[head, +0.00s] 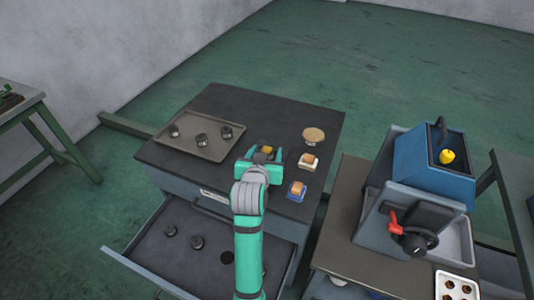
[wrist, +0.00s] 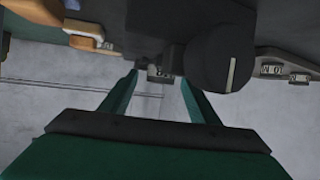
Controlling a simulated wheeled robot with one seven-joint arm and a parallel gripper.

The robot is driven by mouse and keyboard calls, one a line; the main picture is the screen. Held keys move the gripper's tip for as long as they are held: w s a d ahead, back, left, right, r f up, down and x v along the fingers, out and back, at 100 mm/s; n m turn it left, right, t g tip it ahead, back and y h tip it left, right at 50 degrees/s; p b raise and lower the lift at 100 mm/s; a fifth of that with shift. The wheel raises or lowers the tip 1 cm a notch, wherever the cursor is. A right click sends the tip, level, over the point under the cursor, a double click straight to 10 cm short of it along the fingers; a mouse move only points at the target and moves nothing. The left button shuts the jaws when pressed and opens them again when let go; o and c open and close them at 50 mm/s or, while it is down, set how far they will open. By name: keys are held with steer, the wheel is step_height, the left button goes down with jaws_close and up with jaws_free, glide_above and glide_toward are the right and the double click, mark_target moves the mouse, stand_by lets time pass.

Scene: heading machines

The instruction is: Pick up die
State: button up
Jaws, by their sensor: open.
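Several short dark metal cylinders that look like dies show in the head view. Three stand on the tray (head: 190,152) on the cabinet top: a left die (head: 173,130), a middle die (head: 200,139) and a right die (head: 226,131). Others lie in the open drawer (head: 270,240), such as one die (head: 197,242). My gripper (head: 265,153) is over the cabinet top, right of the tray, open. In the wrist view its fingers (wrist: 158,88) are apart, with a small labelled piece (wrist: 163,73) beyond the tips. A dark rounded part (wrist: 217,65) is beside the right finger; I cannot tell what it is.
A small yellow-orange piece (head: 267,150) is at my gripper. A round tan piece (head: 313,134), an orange-topped block (head: 309,161) and a blue-based block (head: 297,190) stand to the right. A blue machine (head: 415,165) with a red handle stands further right.

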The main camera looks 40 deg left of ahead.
steer(key=c, duration=1.4)
jaws_close()
steer(key=shift+r, duration=0.15)
